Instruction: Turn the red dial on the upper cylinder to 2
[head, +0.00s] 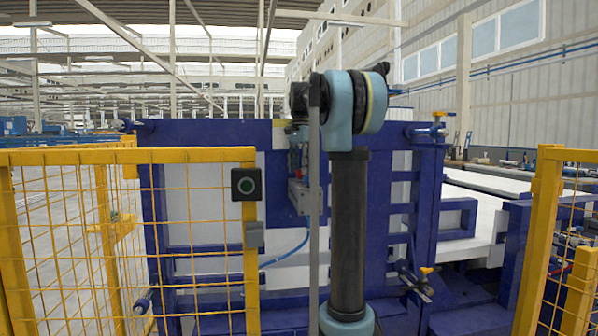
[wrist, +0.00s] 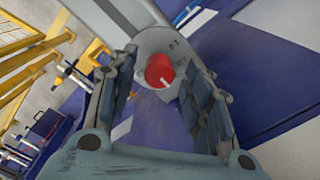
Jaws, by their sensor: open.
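The red dial (wrist: 158,71) shows in the wrist view, on a grey rounded plate (wrist: 152,43) with small dark markings too blurred to read. A white mark on the dial points toward the lower right. My gripper (wrist: 161,66) is open, with one ribbed finger on each side of the dial. The dial shows in the gap, and I see no clear contact; how far the fingertips are from it in depth I cannot tell.
A large blue frame (head: 215,135) stands in front of me. A grey upright post (head: 314,240) stands close to my arm.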

